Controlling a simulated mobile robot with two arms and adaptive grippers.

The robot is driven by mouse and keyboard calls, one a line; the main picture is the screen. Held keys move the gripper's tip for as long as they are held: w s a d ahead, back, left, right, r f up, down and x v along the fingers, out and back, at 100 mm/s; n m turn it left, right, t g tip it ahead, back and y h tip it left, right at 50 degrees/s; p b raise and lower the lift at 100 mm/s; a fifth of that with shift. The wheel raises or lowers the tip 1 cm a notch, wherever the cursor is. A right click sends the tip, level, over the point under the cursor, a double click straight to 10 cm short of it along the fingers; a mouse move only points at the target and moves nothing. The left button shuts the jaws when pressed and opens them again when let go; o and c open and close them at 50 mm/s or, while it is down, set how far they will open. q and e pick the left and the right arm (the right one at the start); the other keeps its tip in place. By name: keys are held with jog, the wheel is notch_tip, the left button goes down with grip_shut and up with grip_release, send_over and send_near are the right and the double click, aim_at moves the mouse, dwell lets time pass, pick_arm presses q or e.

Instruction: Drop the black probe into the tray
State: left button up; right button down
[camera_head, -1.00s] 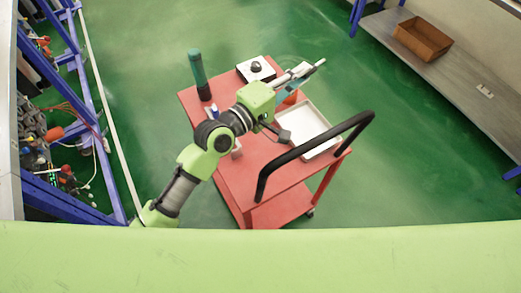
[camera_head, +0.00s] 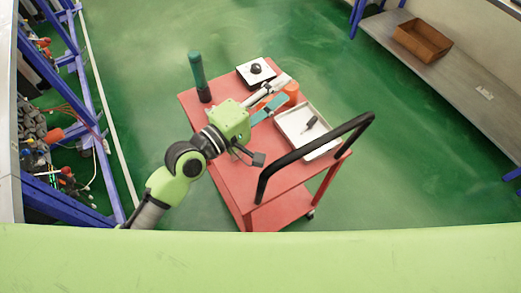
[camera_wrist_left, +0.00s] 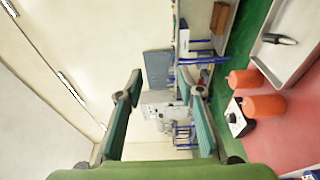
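The black probe (camera_head: 311,123) lies inside the white tray (camera_head: 321,151) on the red cart; the probe (camera_wrist_left: 280,39) and tray (camera_wrist_left: 307,63) also show at the upper right of the left wrist view. My left gripper (camera_head: 279,97) is over the cart, left of the tray and apart from the probe. In the left wrist view its two teal fingers (camera_wrist_left: 165,135) are spread wide with nothing between them. My right gripper is not in view.
On the red cart (camera_head: 232,177) stand a green-and-black cylinder (camera_head: 197,72), a white block with a black knob (camera_head: 256,71) and orange cylinders (camera_wrist_left: 262,106). A black handle (camera_head: 300,152) arches over the near side. A brown box (camera_head: 423,39) sits on a bench at right.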

pick_arm(q)
jog(key=v, duration=0.5)
jog(key=shift+d, duration=0.1)
dwell(0.3)
